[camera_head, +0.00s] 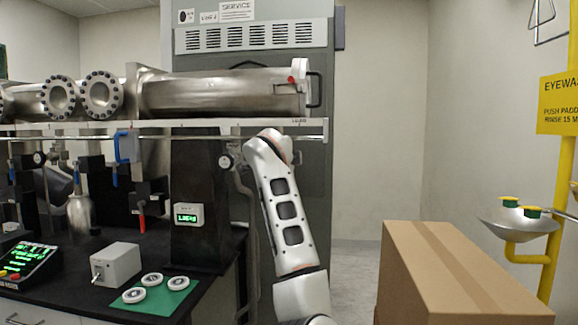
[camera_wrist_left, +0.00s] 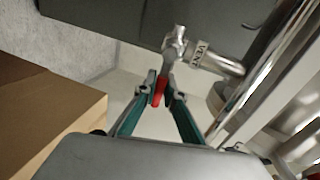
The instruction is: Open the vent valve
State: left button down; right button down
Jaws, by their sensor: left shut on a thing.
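The vent valve (camera_wrist_left: 174,45) shows in the left wrist view as a silver metal body on a short pipe with a VENT label (camera_wrist_left: 199,52). Its red handle (camera_wrist_left: 160,91) points down from the body in that picture. My left gripper (camera_wrist_left: 162,88), with teal fingers, is shut on the red handle, one finger on each side. In the head view my left arm rises in front of the bench end, and it hides the gripper and the valve there. My right gripper is in neither view.
A large cardboard box (camera_head: 455,275) stands right of my arm. A yellow eyewash post (camera_head: 558,215) stands at far right. The metal vacuum chamber (camera_head: 215,92) lies on a shelf with a rail. The bench holds a grey box (camera_head: 116,264) and a green mat (camera_head: 176,300).

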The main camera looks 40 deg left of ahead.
pick_arm(q)
jog(key=shift+r, duration=0.45)
jog(key=c, duration=2.1)
grip_release()
jog(key=shift+c, duration=0.2)
jog(key=shift+f, duration=0.15)
jog(key=shift+s+d, duration=0.1)
jog(key=shift+s, duration=0.1)
jog(key=v, duration=0.7)
